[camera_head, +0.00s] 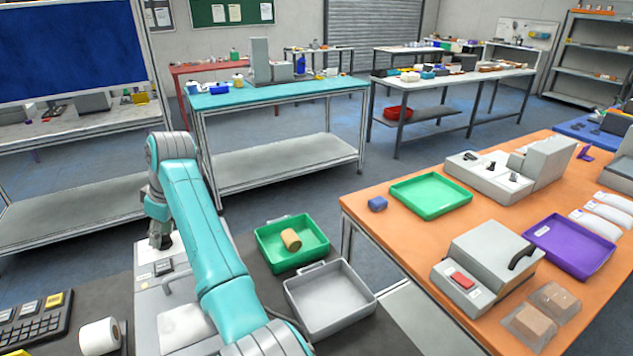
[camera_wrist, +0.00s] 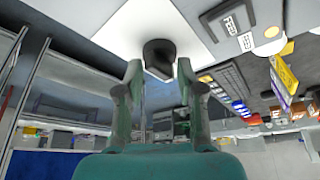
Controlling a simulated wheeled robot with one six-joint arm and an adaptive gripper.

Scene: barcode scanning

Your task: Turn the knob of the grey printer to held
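The grey printer (camera_head: 150,308) stands at the lower left of the head view, partly hidden behind my arm. In the wrist view its pale panel (camera_wrist: 120,30) fills the top, with a dark knob (camera_wrist: 159,55) on it. My gripper (camera_wrist: 159,68) is open, with one fingertip on each side of the knob in the picture. Gaps show between the knob and both fingers; I cannot tell how deep the fingertips reach around it. In the head view my gripper (camera_head: 160,240) is small and dark above the panel, and the knob is hidden. The knob's setting cannot be read.
A keypad (camera_head: 35,320) and a white roll (camera_head: 100,336) lie left of the printer. A green tray (camera_head: 265,262) with a tan cylinder (camera_head: 291,240) and an empty grey tray (camera_head: 350,318) lie right of my arm. An orange table (camera_head: 390,238) holds other devices and trays.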

